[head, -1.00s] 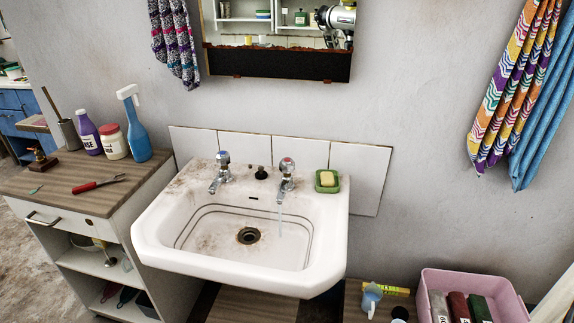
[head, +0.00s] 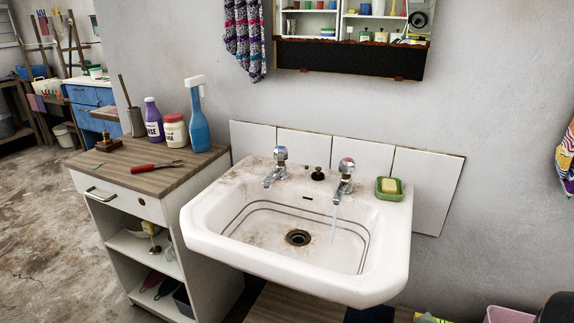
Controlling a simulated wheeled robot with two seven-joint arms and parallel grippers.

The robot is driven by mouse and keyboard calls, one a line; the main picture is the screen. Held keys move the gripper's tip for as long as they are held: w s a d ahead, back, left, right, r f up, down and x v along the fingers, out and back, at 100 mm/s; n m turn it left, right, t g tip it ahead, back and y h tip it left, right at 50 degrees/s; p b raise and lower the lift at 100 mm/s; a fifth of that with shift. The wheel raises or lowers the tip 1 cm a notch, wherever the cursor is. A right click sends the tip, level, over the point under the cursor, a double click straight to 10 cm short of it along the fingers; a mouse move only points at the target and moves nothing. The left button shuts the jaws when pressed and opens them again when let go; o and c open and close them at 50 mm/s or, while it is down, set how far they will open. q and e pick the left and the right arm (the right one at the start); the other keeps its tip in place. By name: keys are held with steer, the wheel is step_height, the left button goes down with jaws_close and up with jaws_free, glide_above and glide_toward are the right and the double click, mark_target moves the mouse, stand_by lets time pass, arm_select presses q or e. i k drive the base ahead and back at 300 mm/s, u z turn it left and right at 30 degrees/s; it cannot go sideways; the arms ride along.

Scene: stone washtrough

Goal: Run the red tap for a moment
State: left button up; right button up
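The red tap (head: 345,180) is the right one of two chrome taps on the back ledge of the white sink (head: 212,239). A dark drain (head: 298,237) sits in the basin floor. Neither of my grippers shows in the head view.
A wooden-topped cabinet (head: 150,181) stands left of the sink, bearing red-handled pliers (head: 158,166), a blue spray bottle (head: 199,125) and other bottles. A green soap dish (head: 390,194) sits on the sink's right corner. A mirror (head: 350,45) hangs above. Open floor lies at the left.

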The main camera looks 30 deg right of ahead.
mark_target(347, 166)
steer(key=u, duration=1.1)
steer(key=k, duration=0.35)
steer(key=z, duration=1.75)
